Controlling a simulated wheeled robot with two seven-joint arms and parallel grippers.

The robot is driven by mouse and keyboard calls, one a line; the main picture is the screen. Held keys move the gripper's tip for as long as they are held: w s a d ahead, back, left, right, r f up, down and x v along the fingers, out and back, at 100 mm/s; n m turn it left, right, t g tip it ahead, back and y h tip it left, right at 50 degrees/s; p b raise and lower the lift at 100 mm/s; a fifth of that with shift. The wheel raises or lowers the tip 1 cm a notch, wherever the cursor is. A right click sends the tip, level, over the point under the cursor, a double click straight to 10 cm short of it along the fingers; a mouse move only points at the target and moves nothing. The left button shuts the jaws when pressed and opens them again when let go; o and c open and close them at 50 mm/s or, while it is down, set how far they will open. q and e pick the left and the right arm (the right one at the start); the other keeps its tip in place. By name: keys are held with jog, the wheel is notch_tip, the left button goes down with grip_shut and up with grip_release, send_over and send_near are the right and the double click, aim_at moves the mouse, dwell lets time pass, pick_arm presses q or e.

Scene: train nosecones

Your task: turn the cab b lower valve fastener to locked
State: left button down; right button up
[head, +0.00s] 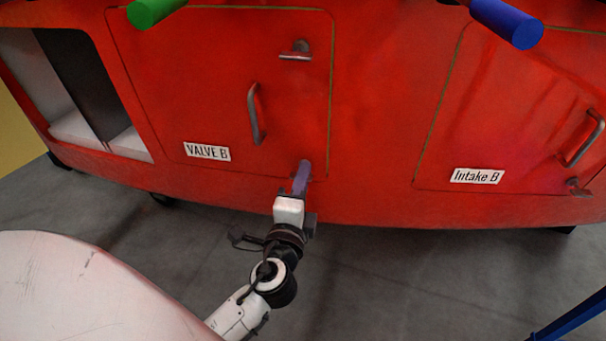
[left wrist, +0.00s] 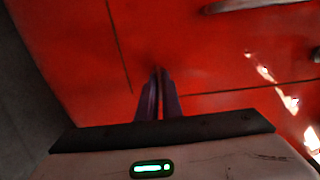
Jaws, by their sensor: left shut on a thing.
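The red cab side carries the valve panel (head: 205,90), marked "VALVE B", with a thin outline seam. My left gripper (head: 303,170) reaches up from below to the panel's lower right corner. Its two purple-grey fingers are close together, shut on the lower valve fastener, which they almost wholly hide. In the left wrist view the fingertips (left wrist: 158,76) meet at the red surface near the seam. The fastener's angle cannot be told. The upper valve fastener (head: 297,52) is a small metal lever, lying about level near the panel's upper right. My right gripper is not in view.
A curved metal handle (head: 256,113) stands out from the valve panel. To the right is the "Intake B" panel (head: 500,110) with its own handle (head: 583,140) and a low fastener (head: 577,187). Green (head: 155,10) and blue (head: 508,22) cylinders jut in at the top. Grey floor lies below.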

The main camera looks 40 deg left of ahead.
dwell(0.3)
pick_arm(q)
jog(key=c, duration=1.9)
grip_release()
jog(key=shift+c, duration=0.2)
jog(key=shift+s+d, duration=0.1)
